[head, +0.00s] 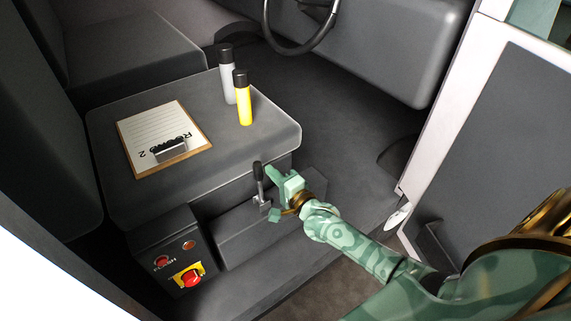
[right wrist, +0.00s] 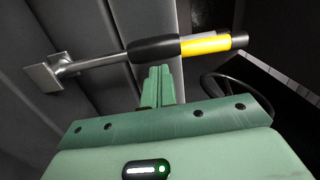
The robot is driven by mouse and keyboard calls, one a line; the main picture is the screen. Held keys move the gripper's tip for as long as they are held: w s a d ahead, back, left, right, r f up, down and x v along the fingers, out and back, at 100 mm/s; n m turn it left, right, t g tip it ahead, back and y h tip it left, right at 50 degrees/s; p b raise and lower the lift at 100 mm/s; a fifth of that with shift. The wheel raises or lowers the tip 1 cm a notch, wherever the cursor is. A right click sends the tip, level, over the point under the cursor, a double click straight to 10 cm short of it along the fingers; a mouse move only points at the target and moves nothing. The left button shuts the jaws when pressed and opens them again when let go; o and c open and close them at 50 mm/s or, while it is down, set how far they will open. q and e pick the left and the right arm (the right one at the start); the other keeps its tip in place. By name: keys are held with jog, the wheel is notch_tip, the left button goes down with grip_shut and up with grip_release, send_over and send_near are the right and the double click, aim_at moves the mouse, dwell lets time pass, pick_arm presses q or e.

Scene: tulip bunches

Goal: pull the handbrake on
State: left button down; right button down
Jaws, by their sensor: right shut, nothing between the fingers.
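The handbrake lever (head: 258,182) stands nearly upright at the side of the grey console, with a black grip on a metal shaft. In the right wrist view its black grip (right wrist: 154,49) crosses just beyond my fingertips, and its metal foot is at the left. My right gripper (head: 270,172) is beside the lever, on its right in the head view. Its fingers (right wrist: 158,72) are shut together with nothing between them. I cannot tell whether the fingertips touch the grip. My left gripper is not in view.
A clipboard (head: 140,138), a yellow can (head: 244,102) and a grey can (head: 228,85) are on the console top. A red button (head: 192,279) on a yellow plate is on the panel at lower left. A steering wheel (head: 322,38) is at the back. The floor right of the console is clear.

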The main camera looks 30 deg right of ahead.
aim_at(253, 173)
jog(key=a+n+p, duration=0.2)
jog(key=a+n, duration=0.1)
jog(key=a, duration=0.1)
jog(key=shift+s+a+r, duration=0.15)
jog(key=shift+s+a+f+n, duration=0.1)
jog(key=shift+a+f+n, duration=0.15)
jog(key=shift+a, duration=0.4)
jog(key=shift+a+f+n, duration=0.15)
jog(key=shift+a+n, duration=0.2)
jog(key=shift+a, duration=0.25)
